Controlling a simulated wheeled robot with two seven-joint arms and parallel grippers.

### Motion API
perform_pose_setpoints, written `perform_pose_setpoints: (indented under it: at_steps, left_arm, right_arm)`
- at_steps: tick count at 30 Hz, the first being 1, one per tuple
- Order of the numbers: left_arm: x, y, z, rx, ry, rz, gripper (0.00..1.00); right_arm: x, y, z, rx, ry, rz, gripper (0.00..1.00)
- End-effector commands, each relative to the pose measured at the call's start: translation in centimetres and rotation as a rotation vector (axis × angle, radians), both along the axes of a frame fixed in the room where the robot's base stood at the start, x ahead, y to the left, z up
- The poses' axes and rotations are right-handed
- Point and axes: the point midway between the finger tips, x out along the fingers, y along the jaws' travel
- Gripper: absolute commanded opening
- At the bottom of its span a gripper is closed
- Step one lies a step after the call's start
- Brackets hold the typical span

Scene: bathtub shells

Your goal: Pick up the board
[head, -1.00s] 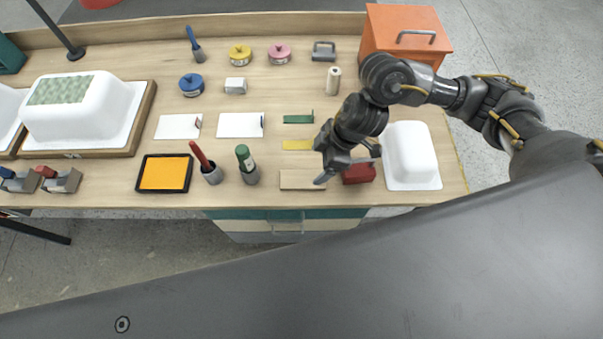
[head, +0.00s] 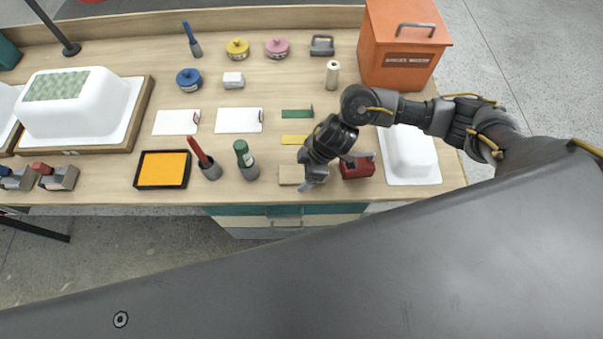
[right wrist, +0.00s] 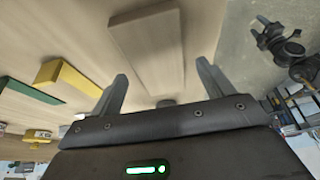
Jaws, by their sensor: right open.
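The board (head: 290,174) is a flat pale wooden strip lying near the front edge of the workbench. Its right end is hidden by my right gripper (head: 332,171) in the head view. In the right wrist view the board (right wrist: 147,45) lies ahead of the fingertips, roughly between their lines. My right gripper also shows there (right wrist: 162,82), its two fingers spread wide with nothing between them. I see a gap between fingers and board.
A red block (head: 357,167) sits just right of the gripper, and a white tub shell (head: 410,150) beyond it. Yellow (head: 295,140) and green (head: 296,114) strips lie behind the board. A green-capped bottle (head: 247,160) stands to its left.

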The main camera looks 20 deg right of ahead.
Motion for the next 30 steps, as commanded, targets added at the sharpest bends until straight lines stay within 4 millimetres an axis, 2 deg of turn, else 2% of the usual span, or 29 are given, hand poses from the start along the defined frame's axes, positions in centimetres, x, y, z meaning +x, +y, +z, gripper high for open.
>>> perform_pose_setpoints:
  at_steps: [3,10,21,30]
  left_arm:
    - [0.05,-0.04,-0.05,0.0,-0.001,0.0,0.54]
    - [0.07,-0.04,-0.04,0.0,-0.001,0.0,0.54]
    - [0.05,-0.05,-0.05,0.0,-0.001,0.0,0.54]
    - [0.05,-0.05,0.0,0.0,-0.001,0.0,0.54]
  right_arm:
    - [0.08,0.25,-0.7,0.0,-0.001,-0.001,0.8]
    - [0.11,0.27,-0.72,0.0,-0.001,0.0,0.79]
    - [0.12,0.27,-0.7,0.001,-0.001,0.0,0.3]
    - [0.15,0.3,-0.44,0.001,-0.002,-0.001,0.29]
